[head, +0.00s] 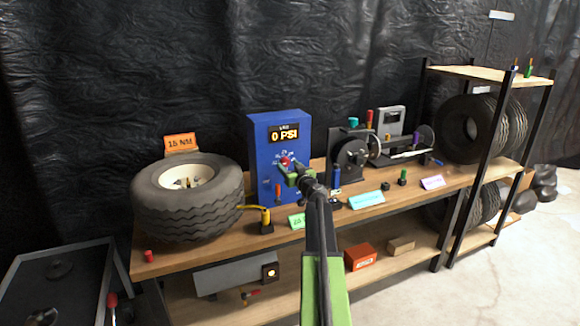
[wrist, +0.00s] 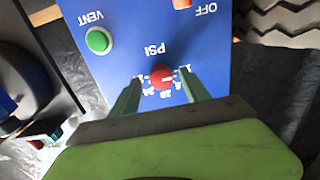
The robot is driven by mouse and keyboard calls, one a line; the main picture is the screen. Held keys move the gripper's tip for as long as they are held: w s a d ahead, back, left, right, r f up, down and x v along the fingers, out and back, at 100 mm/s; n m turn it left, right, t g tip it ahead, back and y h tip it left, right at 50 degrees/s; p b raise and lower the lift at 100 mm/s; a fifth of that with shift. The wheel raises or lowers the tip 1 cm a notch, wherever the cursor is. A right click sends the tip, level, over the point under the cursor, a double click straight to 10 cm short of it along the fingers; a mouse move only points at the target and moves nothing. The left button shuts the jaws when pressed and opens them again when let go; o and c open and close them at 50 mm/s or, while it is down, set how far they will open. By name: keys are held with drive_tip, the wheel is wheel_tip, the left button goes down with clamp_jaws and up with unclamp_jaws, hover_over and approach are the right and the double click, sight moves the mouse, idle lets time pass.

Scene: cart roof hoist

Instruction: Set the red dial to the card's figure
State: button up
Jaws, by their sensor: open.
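The red dial (wrist: 162,77) sits on the front of the blue inflator box (head: 265,130), under the word PSI, with a white pointer mark on it. In the wrist view the picture is upside down and the scale figures around the dial are partly hidden. My gripper (wrist: 162,88) is open, with one finger on each side of the dial; I cannot tell whether they touch it. In the head view the dial (head: 285,161) shows just above my gripper (head: 291,170). The box's display (head: 284,134) reads 0 PSI. An orange card (head: 180,143) behind the tire reads 15 NM.
A large tire (head: 188,205) lies left of the box on the wooden bench. A green VENT button (wrist: 99,41) and an orange OFF switch (wrist: 182,3) flank the dial's panel.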

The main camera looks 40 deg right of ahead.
drive_tip(key=shift+w+d, duration=0.15)
drive_tip(key=shift+w, duration=0.25)
